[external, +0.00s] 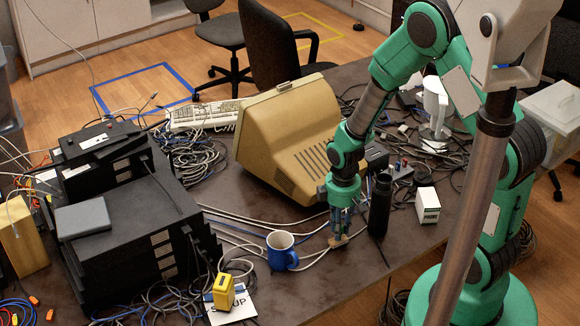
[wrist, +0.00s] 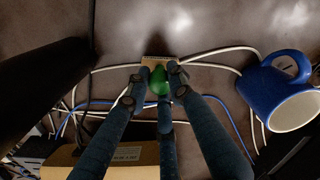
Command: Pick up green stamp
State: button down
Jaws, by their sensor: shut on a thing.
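The green stamp (wrist: 158,84) has a rounded green handle and a light wooden base (wrist: 159,62). In the wrist view my gripper (wrist: 154,78) has its fingers closed around the green handle. In the external view my gripper (external: 340,222) points down at the table between the blue mug and the black bottle. The stamp's wooden base (external: 338,241) shows just under the fingertips; the green handle is mostly hidden there. The base is at or very near the tabletop; I cannot tell whether it touches.
A blue mug (external: 281,250) stands left of my gripper, and a black bottle (external: 380,204) close on the right. A white box (external: 427,205) stands beyond the bottle. Pale cables (external: 290,216) run around the stamp. A beige monitor (external: 285,140) is behind.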

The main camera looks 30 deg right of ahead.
jog(key=shift+r, duration=0.55)
notch_tip(320, 180, up, 2)
jog(key=shift+r+p, duration=0.15)
jog(key=shift+p, duration=0.45)
jog(key=s+r+p, duration=0.1)
jog(key=s+p, duration=0.1)
jog(key=s, duration=1.4)
jog(key=shift+d, duration=0.45)
